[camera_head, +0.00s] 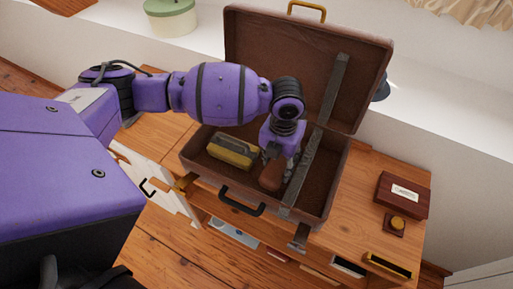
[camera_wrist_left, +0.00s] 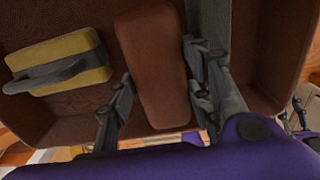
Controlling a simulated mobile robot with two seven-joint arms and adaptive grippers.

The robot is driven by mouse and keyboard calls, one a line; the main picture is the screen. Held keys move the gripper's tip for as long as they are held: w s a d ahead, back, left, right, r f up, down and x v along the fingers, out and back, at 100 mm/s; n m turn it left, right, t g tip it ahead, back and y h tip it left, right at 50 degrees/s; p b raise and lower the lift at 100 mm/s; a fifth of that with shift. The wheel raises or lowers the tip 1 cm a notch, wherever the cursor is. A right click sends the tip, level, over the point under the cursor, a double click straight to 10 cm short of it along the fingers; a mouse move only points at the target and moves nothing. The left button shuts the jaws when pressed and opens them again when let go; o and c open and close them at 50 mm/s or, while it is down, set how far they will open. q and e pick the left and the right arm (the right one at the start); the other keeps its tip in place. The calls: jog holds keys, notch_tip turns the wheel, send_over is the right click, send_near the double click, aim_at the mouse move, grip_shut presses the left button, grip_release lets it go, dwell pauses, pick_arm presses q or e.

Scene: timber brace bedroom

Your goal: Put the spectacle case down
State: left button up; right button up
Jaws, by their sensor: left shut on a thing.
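The spectacle case (camera_head: 272,175) is brown, long and rounded. In the left wrist view the spectacle case (camera_wrist_left: 154,68) lies between the two fingers of my left gripper (camera_wrist_left: 160,92). My left gripper (camera_head: 276,165) is shut on it, inside the open brown suitcase (camera_head: 338,190). I cannot tell whether the case touches the suitcase floor. The suitcase stands on a wooden dresser with its lid raised at the back.
A yellow block with a grey band (camera_head: 232,151) lies in the suitcase, left of the case. A grey strap (camera_head: 312,165) runs along the suitcase's right side. A dark red box (camera_head: 402,194) and a small brown box with a round knob (camera_head: 396,224) sit on the dresser (camera_head: 350,215) at right.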

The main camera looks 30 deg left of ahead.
aim_at(283, 161)
pick_arm(q)
jog(key=w+f, duration=0.2)
jog(key=shift+w+d+f, duration=0.25)
jog(key=shift+d+f, duration=0.05)
jog(key=shift+f, duration=0.05)
jog(key=shift+w+f, duration=0.1)
jog(key=shift+f, duration=1.45)
jog(key=shift+f, duration=0.15)
jog(key=o, duration=1.2)
notch_tip(283, 161, up, 12)
jog(key=shift+r, duration=0.15)
